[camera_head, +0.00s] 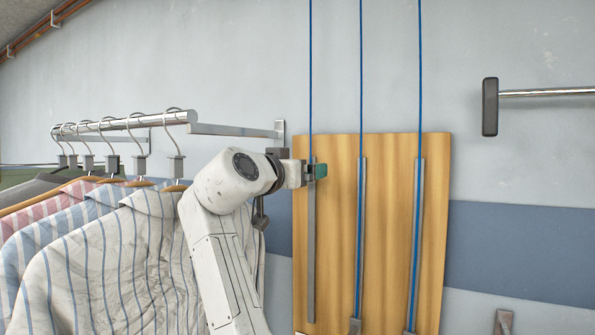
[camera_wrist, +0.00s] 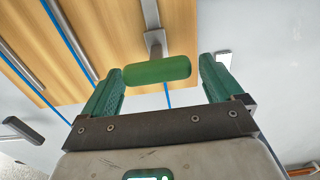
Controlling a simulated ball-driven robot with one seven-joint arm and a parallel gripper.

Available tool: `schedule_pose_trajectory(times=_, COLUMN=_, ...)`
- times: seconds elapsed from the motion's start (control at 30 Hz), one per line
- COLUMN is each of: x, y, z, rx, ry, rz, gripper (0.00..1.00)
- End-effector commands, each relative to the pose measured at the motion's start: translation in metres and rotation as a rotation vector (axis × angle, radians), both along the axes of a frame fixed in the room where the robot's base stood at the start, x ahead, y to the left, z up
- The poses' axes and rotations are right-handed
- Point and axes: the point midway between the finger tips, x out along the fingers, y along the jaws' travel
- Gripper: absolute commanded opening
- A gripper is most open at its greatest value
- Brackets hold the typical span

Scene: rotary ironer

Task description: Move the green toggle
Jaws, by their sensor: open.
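The green toggle is a short rounded bar (camera_wrist: 157,70) in the wrist view, lying crosswise on a grey metal mount at the end of a metal strip. My gripper (camera_wrist: 160,77) is open, with one green ribbed finger on each side of the toggle. Small gaps show between the toggle's ends and the fingers. In the head view, my gripper (camera_head: 316,171) is at the top of the leftmost metal strip (camera_head: 311,250) on the wooden panel. There I cannot tell the toggle from the green fingers.
The wooden panel (camera_head: 339,220) carries two more strips with blue cords to the right. A metal rail (camera_head: 125,121) with hanging shirts (camera_head: 110,255) stands close to my arm on the left. A bar with a dark end (camera_head: 490,107) juts in at the upper right.

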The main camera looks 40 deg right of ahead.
Motion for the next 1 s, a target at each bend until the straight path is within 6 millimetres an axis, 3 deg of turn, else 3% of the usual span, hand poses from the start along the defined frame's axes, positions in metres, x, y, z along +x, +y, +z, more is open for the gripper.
schedule_pose_trajectory(times=0.27, x=-0.004, y=0.014, z=-0.003, rx=0.0, ry=0.0, rz=0.002, gripper=0.94)
schedule_pose_trajectory(times=0.7, x=-0.031, y=0.087, z=-0.003, rx=-0.001, ry=0.0, rz=0.002, gripper=0.94)
schedule_pose_trajectory(times=1.0, x=-0.037, y=0.102, z=-0.001, rx=0.0, ry=0.0, rz=0.0, gripper=0.94)
